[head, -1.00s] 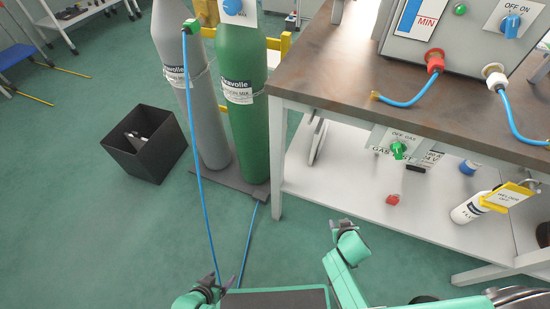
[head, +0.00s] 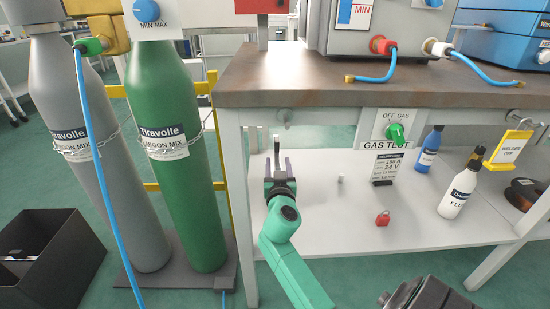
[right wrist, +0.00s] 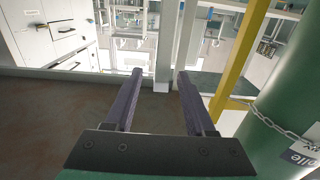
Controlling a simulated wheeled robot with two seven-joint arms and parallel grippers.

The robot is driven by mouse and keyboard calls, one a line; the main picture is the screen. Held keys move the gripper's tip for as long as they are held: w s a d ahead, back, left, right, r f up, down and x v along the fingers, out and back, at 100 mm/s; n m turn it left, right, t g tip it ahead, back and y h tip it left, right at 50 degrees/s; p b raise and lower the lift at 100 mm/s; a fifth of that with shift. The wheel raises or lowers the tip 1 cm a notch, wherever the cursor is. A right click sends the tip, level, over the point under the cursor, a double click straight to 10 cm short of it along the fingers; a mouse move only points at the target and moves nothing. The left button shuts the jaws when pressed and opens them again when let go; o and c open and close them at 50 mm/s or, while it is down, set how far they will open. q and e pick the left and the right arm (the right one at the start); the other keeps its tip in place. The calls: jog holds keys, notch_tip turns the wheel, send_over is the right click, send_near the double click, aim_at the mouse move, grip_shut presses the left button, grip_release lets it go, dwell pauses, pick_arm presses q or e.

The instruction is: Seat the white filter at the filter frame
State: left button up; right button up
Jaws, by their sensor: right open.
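No white filter or filter frame can be made out for certain. A narrow upright pale piece with a dark top (head: 277,147) shows under the bench, just behind my right fingers; I cannot tell what it is. My right gripper (head: 279,168) is open, its fingers pointing away from me at the bench's left front. In the right wrist view my right gripper (right wrist: 160,100) has its two fingers apart and nothing visibly held between them.
The bench top (head: 260,80) overhangs a white lower shelf (head: 345,215) holding a red item (head: 383,218), a white bottle (head: 459,185) and a blue bottle (head: 430,150). Gas cylinders (head: 170,150) stand close left. A black bin (head: 60,262) is on the floor.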

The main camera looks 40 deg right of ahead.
aim_at(277, 153)
jog(key=x, duration=0.5)
jog(key=shift+w+d+f, duration=0.1)
jog(key=shift+w+d, duration=0.15)
jog(key=shift+w, duration=0.05)
jog(key=shift+c, duration=0.3)
grip_shut()
jog(key=c, duration=0.6)
grip_release()
grip_shut()
dwell(1.3)
